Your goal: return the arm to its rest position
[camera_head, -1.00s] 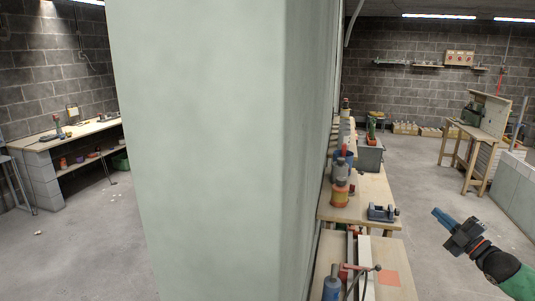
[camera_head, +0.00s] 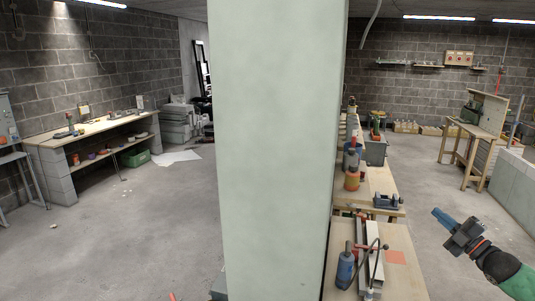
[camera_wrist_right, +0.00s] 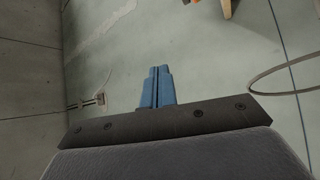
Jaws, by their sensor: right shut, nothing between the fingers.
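My right gripper (camera_head: 437,215) is at the right side of the head view, on a green and dark arm that comes in from the lower right. Its blue fingers point to the upper left, over open floor and to the right of the wooden workbench. In the right wrist view its blue fingers (camera_wrist_right: 157,84) lie together, shut with nothing between them. My left gripper does not show in the head view.
A pale green pillar (camera_head: 275,150) stands close in front and hides the middle. Right of it, a wooden bench (camera_head: 378,184) carries bottles, a vise and a grey bin (camera_head: 376,150). Another workbench (camera_head: 90,130) stands along the left wall.

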